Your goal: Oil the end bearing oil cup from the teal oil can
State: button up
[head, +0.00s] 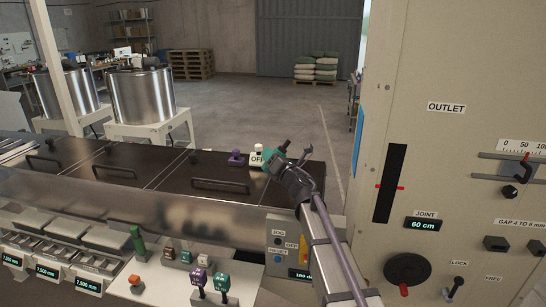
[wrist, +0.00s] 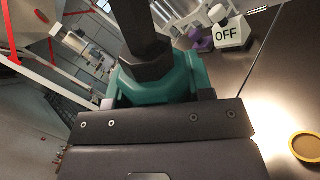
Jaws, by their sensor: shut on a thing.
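My gripper (head: 281,161) is shut on the teal oil can (head: 269,154) and holds it over the right end of the dark tank covers. In the wrist view the can's teal body (wrist: 190,72) sits between the jaws, with a thick black part (wrist: 140,30) rising from it. The can's spout tip cannot be made out. A round brass-rimmed cup or disc (wrist: 307,147) lies at the right edge of the wrist view, apart from the can. I cannot tell whether it is the end bearing oil cup, and no cup is clear in the head view.
A white block marked OFF (head: 258,160) and a purple block (head: 236,158) stand beside the can. Handles rise from the dark covers (head: 130,170). A tall beige OUTLET cabinet (head: 440,60) bounds the right. Control levers (head: 221,282) stand in front.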

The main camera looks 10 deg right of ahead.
jog(key=n, duration=0.2)
jog(key=n+g+p, duration=0.1)
jog(key=shift+d+n, duration=0.2)
jog(key=shift+n, duration=0.2)
jog(key=shift+f+n, duration=0.1)
jog(key=shift+n, duration=0.2)
jog(key=shift+f+n+y+b, duration=0.3)
jog(key=shift+f+n+b, duration=0.1)
jog(key=shift+f+b, duration=0.25)
jog(key=shift+r, duration=0.2)
